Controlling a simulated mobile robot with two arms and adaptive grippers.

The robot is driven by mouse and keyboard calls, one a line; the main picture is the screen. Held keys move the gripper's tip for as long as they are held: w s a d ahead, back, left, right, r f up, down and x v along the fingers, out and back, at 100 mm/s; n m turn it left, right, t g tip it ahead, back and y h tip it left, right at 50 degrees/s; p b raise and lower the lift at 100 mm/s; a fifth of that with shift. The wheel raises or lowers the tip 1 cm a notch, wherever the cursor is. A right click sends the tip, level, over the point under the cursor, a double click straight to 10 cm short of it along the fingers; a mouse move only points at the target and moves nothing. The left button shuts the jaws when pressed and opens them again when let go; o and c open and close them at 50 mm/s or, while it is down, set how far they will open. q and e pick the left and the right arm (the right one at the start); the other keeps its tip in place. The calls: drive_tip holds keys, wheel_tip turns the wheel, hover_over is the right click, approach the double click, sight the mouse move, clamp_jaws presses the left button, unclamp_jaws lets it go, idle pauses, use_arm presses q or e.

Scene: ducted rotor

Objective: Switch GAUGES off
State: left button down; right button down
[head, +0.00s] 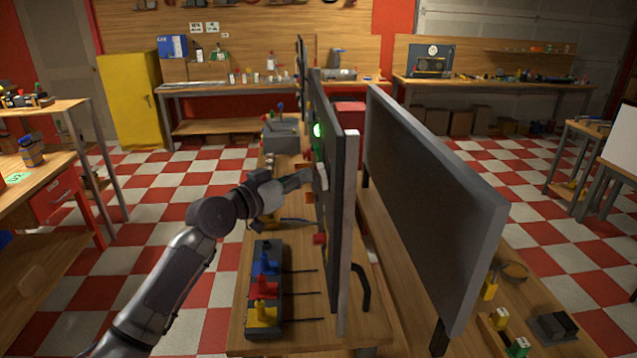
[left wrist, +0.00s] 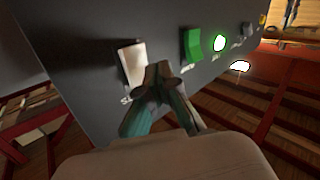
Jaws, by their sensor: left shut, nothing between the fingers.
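A dark upright panel (head: 334,215) stands edge-on on the wooden bench, and its face shows in the left wrist view (left wrist: 75,60). On that face are a white rocker switch (left wrist: 132,62), a green rocker switch (left wrist: 192,44) and a glowing green lamp (left wrist: 219,42). Small labels sit under the switches but are too blurred to read, so I cannot tell which is GAUGES. My left gripper (head: 312,176) is shut and empty. In the left wrist view its fingertips (left wrist: 161,72) are close beside the white switch; whether they touch it is unclear. My right gripper is not in view.
A second grey panel (head: 425,205) stands to the right on the bench. A dark block with blue, red and yellow connectors (head: 264,290) lies on the bench before my left arm. A grey box (head: 281,135) sits farther back. Checkered floor is open to the left.

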use_arm(q)
drive_tip(key=shift+a+r+b, duration=0.2)
drive_tip(key=shift+a+r, duration=0.15)
drive_tip(key=shift+a, duration=0.4)
drive_tip(key=shift+a+r+b, duration=0.2)
drive_tip(key=shift+a+r, duration=0.15)
drive_tip(key=shift+a, duration=0.45)
drive_tip(key=shift+a+r+b, duration=0.2)
drive_tip(key=shift+a+r, duration=0.15)
drive_tip(key=shift+a, duration=0.4)
